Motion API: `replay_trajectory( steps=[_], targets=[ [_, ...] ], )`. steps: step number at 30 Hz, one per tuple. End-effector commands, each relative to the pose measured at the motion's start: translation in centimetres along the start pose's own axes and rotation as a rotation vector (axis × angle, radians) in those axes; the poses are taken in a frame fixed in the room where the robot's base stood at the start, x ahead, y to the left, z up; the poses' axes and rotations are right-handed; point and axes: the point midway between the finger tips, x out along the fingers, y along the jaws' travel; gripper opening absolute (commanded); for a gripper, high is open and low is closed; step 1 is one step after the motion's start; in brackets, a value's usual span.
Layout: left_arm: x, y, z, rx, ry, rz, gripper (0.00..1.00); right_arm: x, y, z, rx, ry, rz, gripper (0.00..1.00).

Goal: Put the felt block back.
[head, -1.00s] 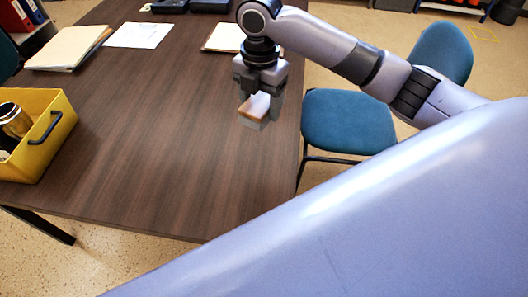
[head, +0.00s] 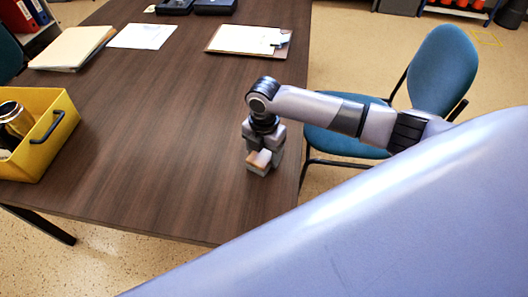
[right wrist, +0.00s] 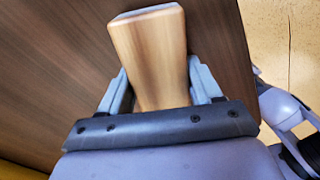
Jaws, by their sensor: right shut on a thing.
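The felt block (head: 260,158) has a tan wooden back and a pale grey side. My right gripper (head: 263,164) is shut on it, near the right edge of the dark wooden table (head: 170,130). In the right wrist view the block (right wrist: 150,50) sits between the two fingers (right wrist: 160,88) and sticks out past their tips, wooden face towards the camera. The block is low over the table; I cannot tell whether it touches the top. My left gripper is not in view.
A yellow crate (head: 62,137) with a flask (head: 14,118) stands at the table's left. Folders (head: 72,48), a paper sheet (head: 142,36) and a clipboard (head: 246,40) lie farther back. A blue chair (head: 440,75) stands right of the table. The table's middle is clear.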

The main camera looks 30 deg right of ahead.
Motion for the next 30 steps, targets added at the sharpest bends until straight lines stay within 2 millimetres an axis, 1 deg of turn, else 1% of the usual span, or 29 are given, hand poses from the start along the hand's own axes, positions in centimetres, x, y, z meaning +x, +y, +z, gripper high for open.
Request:
replay_trajectory(
  steps=[6,10,11,12,13,20,23,26,29,30],
  targets=[
    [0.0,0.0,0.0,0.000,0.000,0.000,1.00,-0.1,0.1,0.0,0.000,0.000,0.001,0.35],
    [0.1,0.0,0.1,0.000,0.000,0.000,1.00,0.3,0.0,0.0,0.000,0.000,0.000,0.35],
    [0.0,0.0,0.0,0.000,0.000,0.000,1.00,0.3,0.0,0.0,0.000,0.000,0.000,0.73],
    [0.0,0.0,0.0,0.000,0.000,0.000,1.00,0.3,0.0,0.0,0.000,0.000,0.000,0.86],
    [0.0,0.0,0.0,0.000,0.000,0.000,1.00,0.3,0.0,0.0,0.000,0.000,0.000,0.89],
    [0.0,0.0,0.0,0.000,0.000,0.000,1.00,0.2,0.0,0.0,0.000,0.000,0.001,0.89],
    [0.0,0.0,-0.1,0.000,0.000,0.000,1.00,-0.1,0.1,0.0,0.000,0.000,0.002,0.89],
    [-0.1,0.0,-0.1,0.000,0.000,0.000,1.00,-1.2,0.1,0.0,0.000,0.000,0.004,0.89],
    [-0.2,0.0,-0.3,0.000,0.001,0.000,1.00,-3.0,0.1,0.1,0.000,0.000,0.005,0.89],
    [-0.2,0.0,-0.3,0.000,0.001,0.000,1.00,-3.9,0.1,0.1,-0.001,-0.001,0.006,0.89]
  ],
)
